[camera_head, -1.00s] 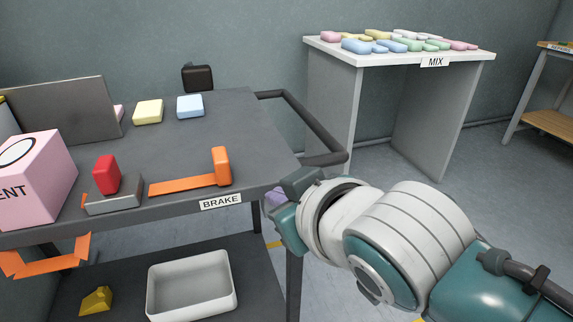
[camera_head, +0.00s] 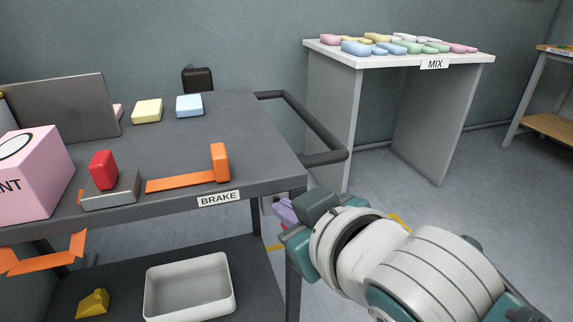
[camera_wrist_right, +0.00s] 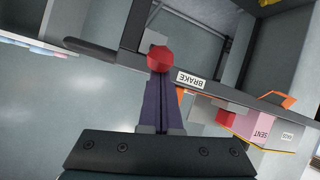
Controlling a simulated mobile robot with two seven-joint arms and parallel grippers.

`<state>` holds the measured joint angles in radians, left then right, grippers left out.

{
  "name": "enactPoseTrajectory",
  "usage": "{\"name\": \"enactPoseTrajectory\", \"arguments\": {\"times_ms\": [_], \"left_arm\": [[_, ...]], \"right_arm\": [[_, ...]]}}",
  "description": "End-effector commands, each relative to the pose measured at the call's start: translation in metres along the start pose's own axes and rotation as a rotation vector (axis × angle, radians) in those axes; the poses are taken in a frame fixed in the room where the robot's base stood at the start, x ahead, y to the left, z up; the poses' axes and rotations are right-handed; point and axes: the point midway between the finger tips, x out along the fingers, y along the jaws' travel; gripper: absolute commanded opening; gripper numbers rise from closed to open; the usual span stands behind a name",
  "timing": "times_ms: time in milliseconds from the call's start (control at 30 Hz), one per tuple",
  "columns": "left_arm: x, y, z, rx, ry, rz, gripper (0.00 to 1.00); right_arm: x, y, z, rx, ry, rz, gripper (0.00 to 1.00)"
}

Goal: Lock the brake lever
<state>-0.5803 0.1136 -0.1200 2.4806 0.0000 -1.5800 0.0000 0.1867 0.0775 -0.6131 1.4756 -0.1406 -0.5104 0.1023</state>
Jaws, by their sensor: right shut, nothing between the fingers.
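My right gripper (camera_head: 284,210) is beside the cart's near right corner, below its top, with purple fingers. In the right wrist view its fingers (camera_wrist_right: 162,78) are shut and empty. A red ball knob (camera_wrist_right: 160,59) lies just past their tips, in front of the cart frame; I cannot tell whether they touch it. In the head view the knob is mostly hidden by the gripper. The BRAKE label (camera_head: 219,199) is on the cart's front edge; it also shows in the right wrist view (camera_wrist_right: 191,79). My left gripper is not in view.
On the cart top (camera_head: 250,150) are an orange lever (camera_head: 185,181) with an upright handle, a red button block (camera_head: 104,170), a pink box (camera_head: 35,180) and two bars. A grey push handle (camera_head: 310,125) juts right. A white bin (camera_head: 190,287) is below. Floor between cart and MIX table (camera_head: 330,90) is free.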

Motion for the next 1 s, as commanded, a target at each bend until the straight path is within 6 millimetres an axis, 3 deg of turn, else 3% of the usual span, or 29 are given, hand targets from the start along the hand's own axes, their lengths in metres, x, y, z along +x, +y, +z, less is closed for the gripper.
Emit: {"name": "enactPoseTrajectory", "arguments": {"times_ms": [367, 700, 1000], "left_arm": [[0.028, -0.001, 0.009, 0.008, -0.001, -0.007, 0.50], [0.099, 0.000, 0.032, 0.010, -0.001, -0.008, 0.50], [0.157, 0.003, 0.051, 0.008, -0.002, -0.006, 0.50]], "right_arm": [[0.005, -0.004, 0.015, -0.008, 0.093, 0.030, 0.00], [0.013, -0.013, 0.048, -0.033, 0.331, 0.104, 0.00], [0.019, -0.017, 0.064, -0.056, 0.528, 0.166, 0.00]]}}
